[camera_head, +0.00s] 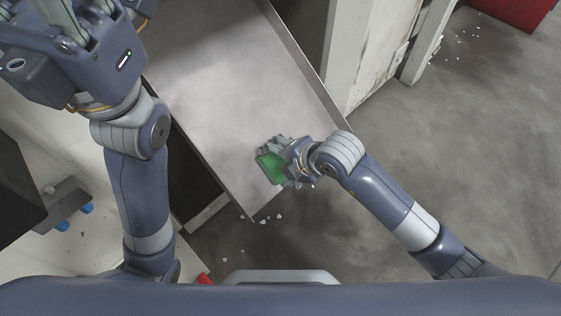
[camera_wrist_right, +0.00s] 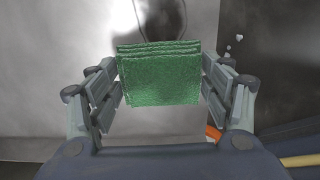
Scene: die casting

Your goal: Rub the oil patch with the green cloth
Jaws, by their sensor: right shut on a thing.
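The green cloth (camera_head: 270,167) is in my right gripper (camera_head: 284,163), over the near end of the grey metal tray surface (camera_head: 215,95). In the right wrist view the folded cloth (camera_wrist_right: 158,75) sits between the two fingers of the right gripper (camera_wrist_right: 160,88), which is shut on it. I cannot tell whether the cloth touches the metal. No clear oil patch stands out; the metal shows only faint smudges. My left gripper (camera_head: 85,40) is raised at the upper left, large and close to the head camera; its fingertips are partly cut off by the frame.
The tray has a raised rim (camera_head: 300,60) on its right side. A white machine frame (camera_head: 375,50) stands beyond it. Small pale scraps (camera_head: 262,219) lie on the floor by the tray's near corner. A red box (camera_head: 512,10) is at the far right. Floor at right is mostly clear.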

